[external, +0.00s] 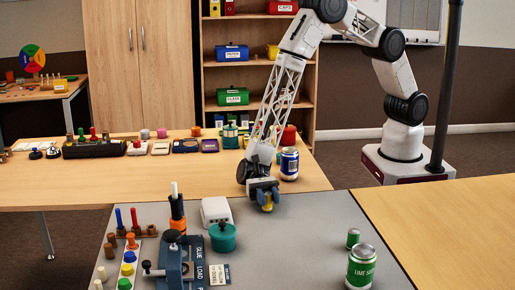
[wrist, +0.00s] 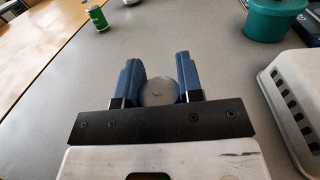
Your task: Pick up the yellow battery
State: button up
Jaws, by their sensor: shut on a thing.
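My gripper (external: 264,192) is low over the back part of the grey table in the external view. It is shut on the yellow battery (external: 267,206), whose yellow side shows just under the fingers. In the wrist view my gripper (wrist: 160,88) has its two blue fingers on either side of the battery's round grey end (wrist: 158,93). The battery looks upright between them. Whether its lower end touches the table or hangs just above it, I cannot tell.
A white slotted box (external: 215,211) and a teal pot (external: 223,238) stand left of my gripper. A blue and white can (external: 289,164) stands behind it on the wooden table. Grey tabletop between is clear.

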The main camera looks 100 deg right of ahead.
jog(key=shift+r, duration=1.45)
jog(key=w+d, duration=0.1)
jog(key=d, duration=1.1)
jog(key=w+d, duration=0.1)
jog(key=d, duration=0.4)
jog(key=shift+w+d, duration=0.35)
jog(key=shift+d, duration=0.05)
jog(key=shift+a, duration=0.1)
